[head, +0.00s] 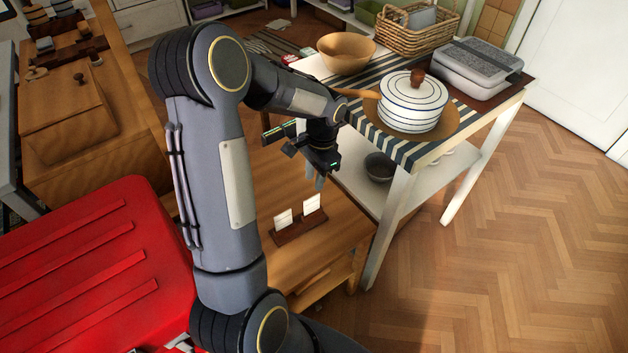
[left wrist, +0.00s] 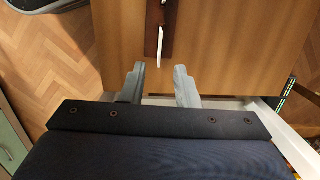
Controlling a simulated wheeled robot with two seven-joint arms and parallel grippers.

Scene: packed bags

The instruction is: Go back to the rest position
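My left gripper (head: 317,176) hangs over the low wooden table (head: 345,222), between the card holder (head: 288,236) and the striped-cloth table. In the left wrist view its two fingers (left wrist: 160,72) stand apart with nothing between them. The card holder is dark wood with two white cards, and it shows ahead of the fingertips in the left wrist view (left wrist: 170,38). My left arm crosses the middle of the head view and bends at a raised elbow. My right gripper is in neither view.
A white table (head: 400,185) bears a lidded striped pot (head: 412,105), a wooden bowl (head: 346,50), a wicker basket (head: 400,38) and a grey container (head: 472,65). A red case (head: 90,270) lies at left. Parquet floor (head: 520,230) is clear at right.

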